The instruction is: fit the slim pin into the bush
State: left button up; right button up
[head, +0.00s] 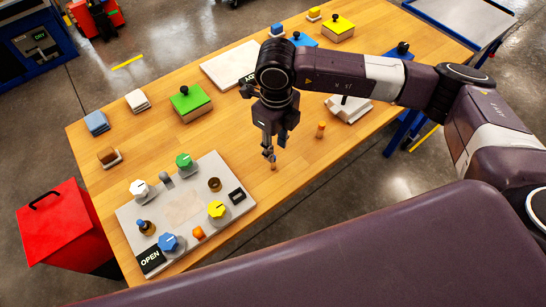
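My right gripper (271,152) points down over the wooden table, just right of the pale panel (184,205). A slim tan pin (273,165) stands at its fingertips. Whether the fingers are closed on it is too small to tell. A thicker orange pin (320,130) stands on the table to the right, apart from the gripper. On the panel, a brown round bush (214,184) with a dark top sits right of the green knob. A second brass-brown fitting (147,227) with a blue top is at the panel's left. My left gripper is not in view.
The panel also bears white (139,189), green (184,160), yellow (217,209) and blue (168,242) knobs. A green block (190,103) with a black knob stands behind it. A white stand (349,108) is under my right arm. A red bin (62,229) stands left.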

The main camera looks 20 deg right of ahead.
aim_at(274, 162)
jog(key=f, duration=0.1)
jog(key=f+p, duration=0.1)
jog(key=f, duration=0.1)
jog(key=f+p, duration=0.1)
jog(key=shift+w+a+f, duration=0.25)
jog(key=shift+f, duration=0.1)
jog(key=shift+s, duration=0.15)
jog(key=shift+c, duration=0.9)
grip_shut()
